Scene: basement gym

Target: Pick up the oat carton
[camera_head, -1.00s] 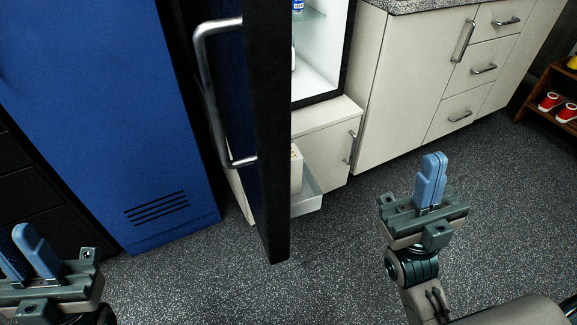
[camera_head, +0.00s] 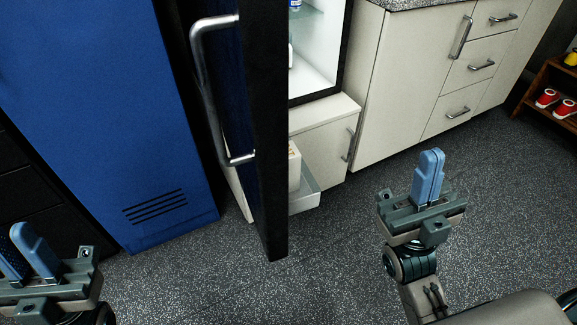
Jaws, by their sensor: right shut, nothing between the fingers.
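No carton that I can clearly identify as the oat carton is in view. A pale box-like thing (camera_head: 294,168) shows partly behind the open fridge door, in a clear door bin (camera_head: 307,190); the door hides most of it, so I cannot tell what it is. The dark fridge door (camera_head: 268,130) stands open, edge towards me, with a metal handle (camera_head: 207,95). My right gripper (camera_head: 431,156) is shut and empty, pointing up over the floor right of the door. My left gripper (camera_head: 18,228) is open and empty at the lower left, in front of the blue locker.
A blue locker (camera_head: 120,110) stands left of the door. The fridge interior (camera_head: 315,65) is partly visible above a pale cabinet (camera_head: 325,135). Cream drawers and cupboards (camera_head: 415,85) run right, and a wooden rack (camera_head: 555,90) holds red shoes. The floor (camera_head: 335,260) between is clear.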

